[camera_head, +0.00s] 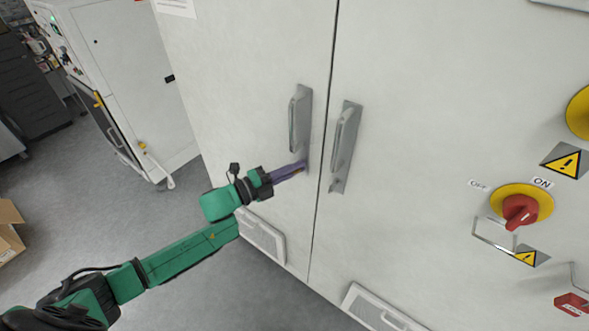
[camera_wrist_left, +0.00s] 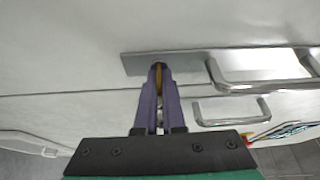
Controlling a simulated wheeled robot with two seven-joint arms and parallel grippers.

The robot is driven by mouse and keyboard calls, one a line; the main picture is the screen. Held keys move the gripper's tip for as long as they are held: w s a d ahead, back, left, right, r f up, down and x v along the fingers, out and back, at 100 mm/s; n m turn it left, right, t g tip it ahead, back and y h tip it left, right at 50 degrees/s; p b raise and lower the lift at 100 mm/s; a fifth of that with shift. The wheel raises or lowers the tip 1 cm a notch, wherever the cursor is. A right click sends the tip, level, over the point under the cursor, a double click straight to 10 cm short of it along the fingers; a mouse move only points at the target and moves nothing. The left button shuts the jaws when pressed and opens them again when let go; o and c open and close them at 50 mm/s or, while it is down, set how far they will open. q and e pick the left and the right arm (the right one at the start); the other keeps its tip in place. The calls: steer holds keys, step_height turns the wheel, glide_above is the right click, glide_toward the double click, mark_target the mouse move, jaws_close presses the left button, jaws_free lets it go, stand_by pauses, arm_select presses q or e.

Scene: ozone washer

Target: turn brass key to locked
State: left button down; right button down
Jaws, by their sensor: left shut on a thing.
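My left gripper (camera_head: 299,169) reaches from the left to the lower end of the left door's handle plate. Its purple fingers also show in the left wrist view (camera_wrist_left: 159,85), shut on the brass key (camera_wrist_left: 158,76). The key's visible part is a narrow gold strip between the fingers, against the end of the metal plate (camera_wrist_left: 138,64). The fingers hide most of the key, and I cannot tell its turned angle. In the head view the key is barely visible. My right gripper is not in view.
The left door handle (camera_head: 293,122) stands out just above the gripper. The right door handle (camera_head: 343,140) stands across the seam. A red and yellow rotary switch (camera_head: 520,210) is on the right door. Vent grilles (camera_head: 262,238) sit low on the doors. Grey floor lies open at left.

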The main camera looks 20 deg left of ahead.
arm_select(q)
steer(key=n+t+h+b, duration=0.1)
steer(key=n+b, duration=0.1)
steer(key=n, duration=0.2)
steer(key=shift+f+b, duration=0.2)
steer(key=shift+b, duration=0.15)
steer(key=n+t, duration=0.1)
steer(key=n, duration=0.1)
steer(key=n+t+b, duration=0.1)
steer(key=n, duration=0.2)
steer(key=shift+r+t+y, duration=0.1)
steer(key=shift+t+y, duration=0.2)
steer(key=shift+t, duration=0.1)
steer(key=n+t, duration=0.1)
steer(key=n, duration=0.1)
steer(key=n+y, duration=0.1)
steer(key=n, duration=0.2)
steer(key=shift+r+t, duration=0.1)
steer(key=shift+t, duration=0.3)
steer(key=n+t+y, duration=0.1)
steer(key=n, duration=0.3)
steer(key=n+t+y, duration=0.1)
steer(key=n+y, duration=0.1)
steer(key=n, duration=0.1)
steer(key=shift+n+y, duration=0.3)
steer(key=shift+n, duration=0.1)
steer(key=shift+n+p, duration=0.3)
steer(key=c, duration=1)
jaws_free()
